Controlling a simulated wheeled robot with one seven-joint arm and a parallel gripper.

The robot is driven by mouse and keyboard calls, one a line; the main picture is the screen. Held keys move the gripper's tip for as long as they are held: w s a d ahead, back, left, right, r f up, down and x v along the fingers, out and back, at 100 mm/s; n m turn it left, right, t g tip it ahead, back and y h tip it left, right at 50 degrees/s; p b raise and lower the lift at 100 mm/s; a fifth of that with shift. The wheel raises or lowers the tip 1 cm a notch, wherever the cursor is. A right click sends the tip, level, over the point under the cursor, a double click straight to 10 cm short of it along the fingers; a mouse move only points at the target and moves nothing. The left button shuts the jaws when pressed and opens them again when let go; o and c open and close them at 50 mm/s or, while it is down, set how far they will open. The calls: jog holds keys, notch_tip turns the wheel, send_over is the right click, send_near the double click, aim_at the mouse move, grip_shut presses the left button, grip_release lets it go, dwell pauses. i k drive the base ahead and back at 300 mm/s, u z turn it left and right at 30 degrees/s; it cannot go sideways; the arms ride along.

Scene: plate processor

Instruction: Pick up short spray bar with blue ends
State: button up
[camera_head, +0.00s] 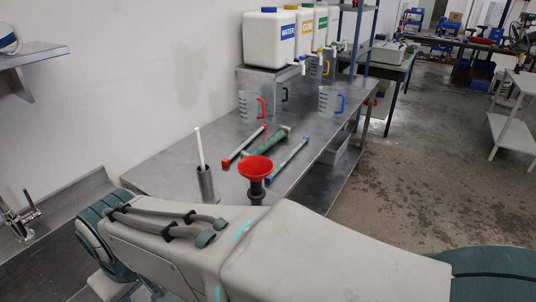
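The short spray bar with blue ends (287,161) lies slantwise on the metal table (178,154). It is a thin pale green-grey bar. Its near blue end is just right of a red funnel-shaped head (255,167), and its far end points back and right. A similar bar with red ends (244,146) lies to its left, with a green cylindrical piece (267,141) between them. My grey arm crosses the foreground and hides the near part of the table. My gripper is not visible.
A metal cup (206,185) with a white stick stands left of the red head. Clear jugs with red (249,106) and blue handles (328,101) stand behind the bars. White labelled containers (268,38) stand on a raised shelf at the back. A wall borders the left; open floor lies right.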

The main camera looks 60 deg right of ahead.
aim_at(269, 179)
jog(key=u, duration=0.05)
jog(key=k, duration=0.1)
jog(key=u, duration=2.5)
jog(key=k, duration=2.1)
jog(key=z, duration=2.55)
jog(key=i, duration=0.5)
jog(key=z, duration=0.05)
